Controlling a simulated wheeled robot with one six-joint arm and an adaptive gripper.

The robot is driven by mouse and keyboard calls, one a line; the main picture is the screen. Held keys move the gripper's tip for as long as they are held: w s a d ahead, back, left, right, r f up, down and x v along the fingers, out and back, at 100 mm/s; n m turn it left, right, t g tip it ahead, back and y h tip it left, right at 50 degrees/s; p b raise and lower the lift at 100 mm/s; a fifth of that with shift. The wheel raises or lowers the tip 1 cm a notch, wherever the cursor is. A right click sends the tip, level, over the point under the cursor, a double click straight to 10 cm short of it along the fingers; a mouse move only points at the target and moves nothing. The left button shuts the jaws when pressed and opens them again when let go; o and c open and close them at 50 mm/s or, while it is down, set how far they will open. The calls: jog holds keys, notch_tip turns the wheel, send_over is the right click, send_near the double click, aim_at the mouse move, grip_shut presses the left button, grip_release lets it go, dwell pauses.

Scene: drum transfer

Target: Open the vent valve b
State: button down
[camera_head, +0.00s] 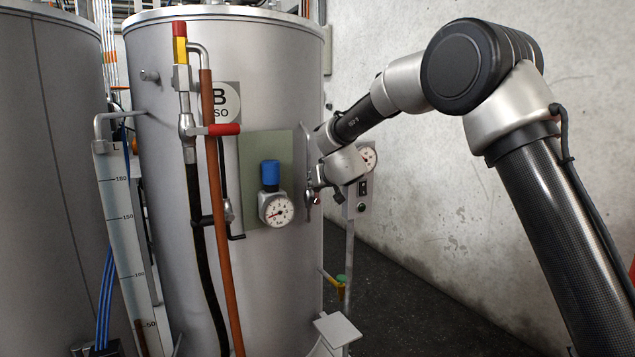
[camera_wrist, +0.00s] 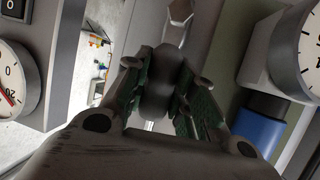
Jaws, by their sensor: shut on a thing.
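My gripper (camera_head: 316,188) is at the right side of drum B (camera_head: 285,80), just right of the green plate. In the wrist view its green-padded fingers (camera_wrist: 158,95) are shut on a dark, rounded handle (camera_wrist: 156,62) lying between them. A bright metal fitting (camera_wrist: 180,12) shows just beyond the handle. I take this handle to be vent valve b, but no label on it is visible. In the head view my gripper mostly hides the valve.
A pressure gauge (camera_head: 276,209) with a blue knob (camera_head: 270,173) sits left of my gripper. A control box (camera_head: 362,190) with its own dial (camera_head: 368,158) stands close on the right. A red-handled lever (camera_head: 224,129) and hoses are further left.

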jog(key=shift+f, duration=0.2)
jog(key=c, duration=1.2)
grip_release()
jog(key=shift+o, duration=0.2)
jog(key=shift+r, duration=0.1)
jog(key=shift+s, duration=0.1)
jog(key=v, duration=1.1)
jog(key=shift+s+r, duration=0.2)
jog(key=shift+s, duration=0.15)
jog(key=shift+d, duration=0.15)
